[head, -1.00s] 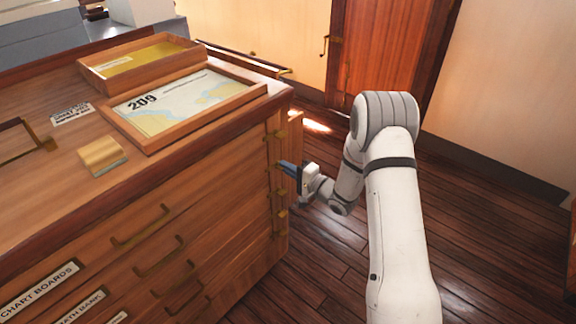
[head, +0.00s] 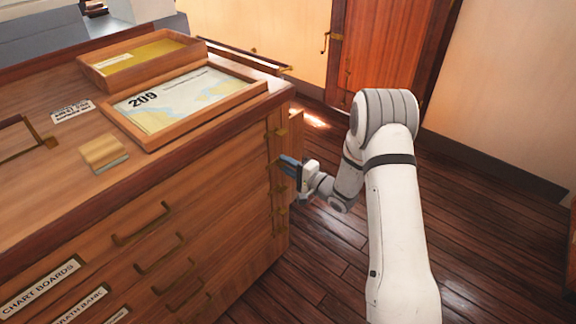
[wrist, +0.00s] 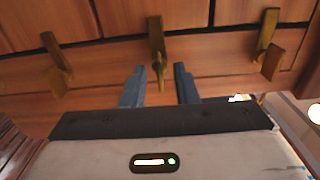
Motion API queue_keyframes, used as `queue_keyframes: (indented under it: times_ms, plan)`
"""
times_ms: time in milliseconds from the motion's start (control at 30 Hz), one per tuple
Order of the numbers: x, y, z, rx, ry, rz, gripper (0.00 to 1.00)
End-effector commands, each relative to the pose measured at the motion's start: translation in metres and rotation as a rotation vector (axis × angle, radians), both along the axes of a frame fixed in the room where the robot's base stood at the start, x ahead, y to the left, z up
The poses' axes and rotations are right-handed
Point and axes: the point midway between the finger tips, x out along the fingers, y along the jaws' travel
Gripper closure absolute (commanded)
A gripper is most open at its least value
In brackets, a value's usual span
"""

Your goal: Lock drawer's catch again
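The chart cabinet's (head: 215,195) right end carries a column of brass catches. In the wrist view one brass catch (wrist: 156,42) stands in the middle, its lower tip pointing toward the gap between my fingers. A second catch (wrist: 57,65) is to the left and a third (wrist: 268,45) to the right, each outside the fingers. My gripper (wrist: 159,80) has its two blue fingers apart, one on each side of the middle catch; contact is not visible.
On the cabinet top are a framed chart marked 209 (head: 185,98), a shallow wooden tray (head: 140,62) and a small wooden block (head: 103,153). Labelled drawers with brass handles (head: 142,226) face the front. Dark plank floor (head: 335,250) is open right of the cabinet.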

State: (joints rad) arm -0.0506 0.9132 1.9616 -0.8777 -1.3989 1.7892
Motion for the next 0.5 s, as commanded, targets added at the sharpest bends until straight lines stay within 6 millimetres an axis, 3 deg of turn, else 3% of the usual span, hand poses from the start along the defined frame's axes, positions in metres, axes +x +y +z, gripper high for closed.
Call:
queue_keyframes:
  times_ms: [167,500]
  plan:
    - [-0.003,-0.005,0.0,0.0,0.001,-0.002,0.73]
    - [-0.036,-0.048,0.0,0.0,0.002,-0.004,0.73]
